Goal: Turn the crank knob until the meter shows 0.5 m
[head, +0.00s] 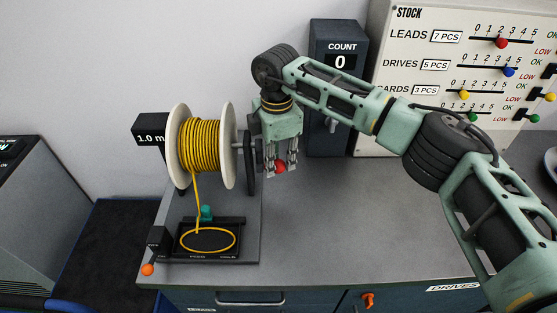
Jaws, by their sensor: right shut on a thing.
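The crank knob (280,167) is a red ball to the right of the reel. My right gripper (281,168) points down and is shut on it. The reel (230,146) has pale flanges and yellow cable wound on it. The meter (151,137) is a black box at the reel's left and reads 1.0 m; its right edge is partly covered by the reel. Cable (196,205) runs down from the reel to a loop in a black tray (242,222). The crank arm is mostly hidden behind my gripper. My left gripper is not in view.
A dark counter box (338,36) reading 0 stands behind my right arm. A white STOCK board (405,65) with coloured sliders is at the back right. A small orange ball lever (148,269) sticks out at the tray's front left. The bench (350,220) is clear in the middle.

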